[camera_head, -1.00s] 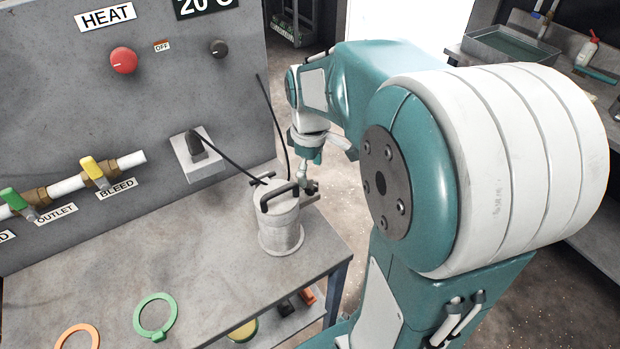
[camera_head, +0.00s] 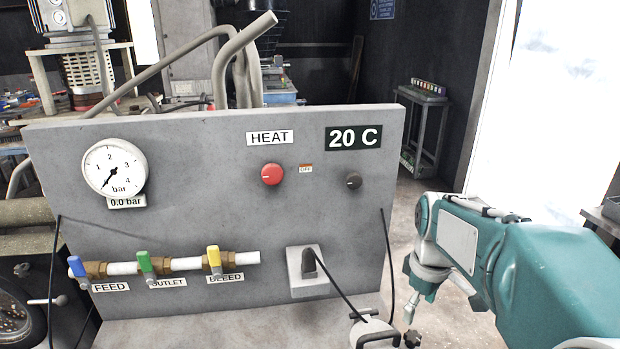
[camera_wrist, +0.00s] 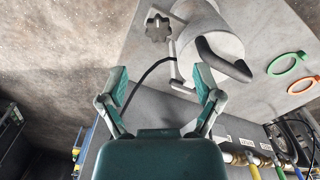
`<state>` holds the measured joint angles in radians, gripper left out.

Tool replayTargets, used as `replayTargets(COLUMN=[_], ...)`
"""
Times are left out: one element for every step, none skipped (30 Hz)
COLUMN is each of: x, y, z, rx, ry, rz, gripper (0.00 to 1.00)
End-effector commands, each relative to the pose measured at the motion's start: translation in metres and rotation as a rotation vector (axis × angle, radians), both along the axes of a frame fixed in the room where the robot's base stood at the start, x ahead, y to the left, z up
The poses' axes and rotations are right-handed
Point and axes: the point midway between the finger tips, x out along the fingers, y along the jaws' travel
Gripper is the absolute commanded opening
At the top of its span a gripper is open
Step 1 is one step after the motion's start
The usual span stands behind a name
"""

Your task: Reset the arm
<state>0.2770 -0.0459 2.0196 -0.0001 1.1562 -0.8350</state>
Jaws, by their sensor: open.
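My arm (camera_head: 540,270) comes in from the right in the head view and bends down beside the panel. Its gripper end is low and small there, so its fingers are hard to make out. In the wrist view my gripper (camera_wrist: 161,88) is open, with two green-padded fingers spread apart and nothing between them. Beyond the fingers is a grey metal pot (camera_wrist: 236,25) with a black handle (camera_wrist: 222,60). A dark star knob (camera_wrist: 158,27) is beside it. In the head view only the pot's lid (camera_head: 372,332) shows at the bottom edge.
A grey panel (camera_head: 220,215) carries a gauge (camera_head: 115,170), a red knob (camera_head: 272,174) and coloured valves. A black cable (camera_head: 340,290) runs from its socket to the pot. Green (camera_wrist: 288,62) and orange (camera_wrist: 302,85) rings lie on the bench. Open floor lies behind the arm.

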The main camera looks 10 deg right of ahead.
Motion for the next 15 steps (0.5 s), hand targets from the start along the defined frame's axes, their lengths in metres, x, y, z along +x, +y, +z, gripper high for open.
replayTargets(x=[-0.004, -0.007, -0.011, -0.014, -0.017, -0.022, -0.025, -0.029, -0.033, -0.037, -0.041, -0.045, -0.049, -0.053, -0.058], y=[0.005, 0.008, 0.013, 0.016, 0.02, 0.025, 0.028, 0.032, 0.037, 0.04, 0.043, 0.047, 0.05, 0.053, 0.058], z=[0.004, 0.006, 0.009, 0.011, 0.014, 0.016, 0.018, 0.02, 0.022, 0.023, 0.025, 0.027, 0.028, 0.029, 0.03], rx=[-0.003, -0.006, -0.009, -0.011, -0.014, -0.014, -0.015, -0.015, -0.015, -0.014, -0.012, -0.01, -0.007, -0.005, 0.0], ry=[-0.015, -0.026, -0.043, -0.057, -0.072, -0.089, -0.103, -0.118, -0.137, -0.149, -0.165, -0.184, -0.197, -0.21, -0.23], rz=[-0.011, -0.023, -0.042, -0.057, -0.072, -0.094, -0.111, -0.127, -0.148, -0.164, -0.18, -0.199, -0.216, -0.233, -0.253], gripper=[0.83, 0.83, 0.83, 0.83, 0.83, 0.83, 0.83, 0.83, 0.83, 0.83, 0.83, 0.83, 0.83, 0.83, 0.83])
